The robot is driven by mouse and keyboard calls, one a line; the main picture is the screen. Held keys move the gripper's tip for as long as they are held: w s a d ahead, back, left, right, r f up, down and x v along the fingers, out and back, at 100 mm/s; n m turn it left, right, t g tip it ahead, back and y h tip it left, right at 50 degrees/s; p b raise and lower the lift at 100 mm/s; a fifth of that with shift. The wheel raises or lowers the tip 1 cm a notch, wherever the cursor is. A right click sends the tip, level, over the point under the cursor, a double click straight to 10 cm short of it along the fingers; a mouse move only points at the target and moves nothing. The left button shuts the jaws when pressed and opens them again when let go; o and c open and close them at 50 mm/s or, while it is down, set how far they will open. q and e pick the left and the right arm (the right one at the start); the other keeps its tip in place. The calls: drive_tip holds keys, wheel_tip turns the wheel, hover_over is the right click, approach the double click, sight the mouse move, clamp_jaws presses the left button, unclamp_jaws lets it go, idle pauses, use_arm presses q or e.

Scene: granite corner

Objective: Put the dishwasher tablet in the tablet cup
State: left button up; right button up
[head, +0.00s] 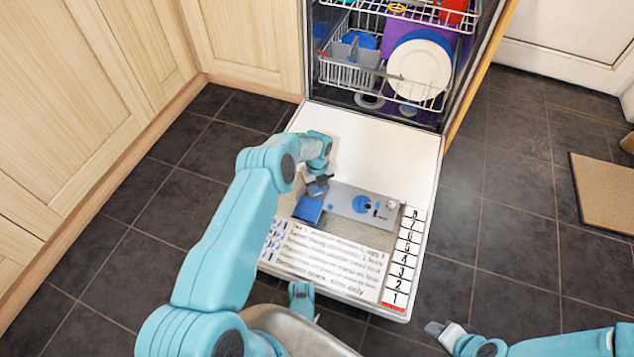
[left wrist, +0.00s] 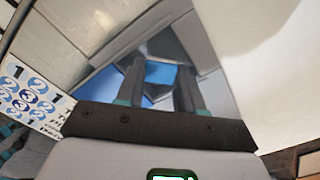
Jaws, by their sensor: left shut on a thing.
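My left gripper (head: 319,184) is low over the open dishwasher door, at the left end of the grey dispenser panel (head: 345,199). It is shut on a small blue block, the dishwasher tablet (left wrist: 162,73), between its two fingers in the left wrist view. In the head view the fingers mostly hide the tablet. A blue square part (head: 309,209), which looks like the tablet cup or its lid, lies just below the fingertips. Whether the tablet touches it I cannot tell. My right gripper (head: 438,328) is low at the bottom right, away from the door.
The door (head: 370,150) lies open and flat, with printed text and a numbered strip (head: 405,255) near its front edge. Behind it are racks (head: 345,75) with a white plate (head: 420,68).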

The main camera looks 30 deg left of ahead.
use_arm(q)
drive_tip(key=shift+f, duration=0.25)
drive_tip(key=o, duration=1.1)
drive_tip(key=c, duration=0.6)
drive_tip(key=shift+o, duration=0.2)
drive_tip(key=shift+r+p, duration=2.15)
drive_tip(key=shift+r, duration=2.35)
